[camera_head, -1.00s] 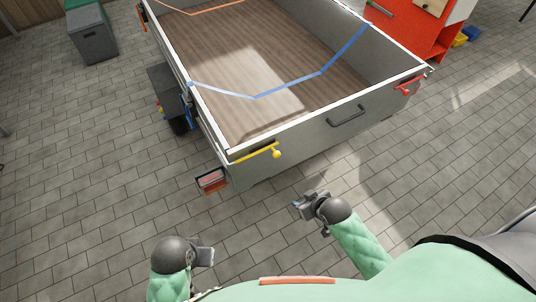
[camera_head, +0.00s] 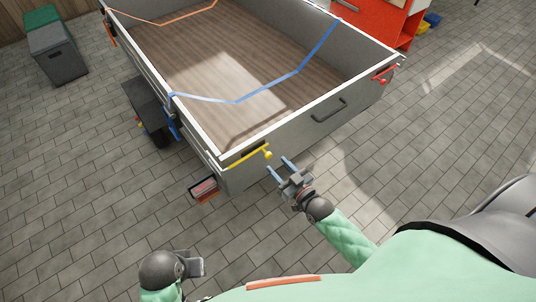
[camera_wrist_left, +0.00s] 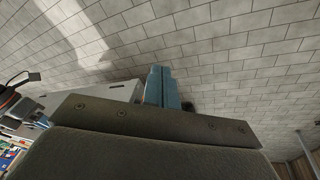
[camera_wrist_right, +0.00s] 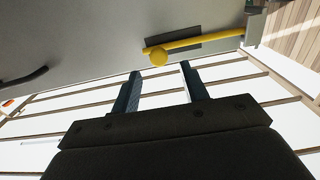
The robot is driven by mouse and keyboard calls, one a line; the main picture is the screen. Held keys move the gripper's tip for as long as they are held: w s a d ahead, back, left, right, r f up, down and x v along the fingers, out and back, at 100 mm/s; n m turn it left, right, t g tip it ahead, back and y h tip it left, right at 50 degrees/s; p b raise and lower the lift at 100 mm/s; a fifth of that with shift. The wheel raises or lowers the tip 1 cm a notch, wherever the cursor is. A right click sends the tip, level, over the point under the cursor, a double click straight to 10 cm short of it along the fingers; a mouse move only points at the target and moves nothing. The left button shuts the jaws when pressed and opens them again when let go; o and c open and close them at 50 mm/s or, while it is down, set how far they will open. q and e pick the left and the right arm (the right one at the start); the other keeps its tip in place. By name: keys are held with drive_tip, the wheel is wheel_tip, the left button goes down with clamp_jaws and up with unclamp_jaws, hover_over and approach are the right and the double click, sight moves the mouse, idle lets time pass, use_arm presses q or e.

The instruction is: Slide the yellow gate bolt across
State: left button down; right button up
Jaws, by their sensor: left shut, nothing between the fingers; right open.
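The yellow gate bolt (camera_head: 249,157) is a thin rod with a round knob at its right end. It sits on the near left corner of the grey trailer's tailgate (camera_head: 310,128). In the right wrist view the bolt (camera_wrist_right: 200,42) and its knob lie just beyond my fingertips. My right gripper (camera_head: 279,166) is open and empty, just right of and below the knob, apart from it. Its two blue fingers also show in the right wrist view (camera_wrist_right: 160,70). My left gripper (camera_wrist_left: 162,72) is shut and empty, low at the front left, away from the trailer.
The tailgate has a dark handle (camera_head: 329,110) in its middle and a red bolt (camera_head: 385,74) at its right corner. A blue strap (camera_head: 270,88) crosses the trailer bed. A tail light (camera_head: 203,189) sticks out below the left corner. The paving in front is clear.

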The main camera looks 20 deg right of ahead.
sight(270, 156)
drive_tip(key=p+x, duration=0.1)
drive_tip(key=x, duration=0.4)
drive_tip(key=shift+w, duration=0.15)
drive_tip(key=shift+w+a, duration=0.1)
drive_tip(key=shift+w, duration=0.2)
use_arm(q)
drive_tip(key=shift+s+a+r, duration=0.2)
drive_tip(key=shift+a+r, duration=0.3)
drive_tip(key=shift+r, duration=0.1)
drive_tip(key=shift+s+a+r, duration=0.2)
drive_tip(key=shift+a+r, duration=0.3)
drive_tip(key=shift+r, duration=0.1)
use_arm(e)
drive_tip(key=shift+w, duration=0.2)
drive_tip(key=shift+c, duration=0.3)
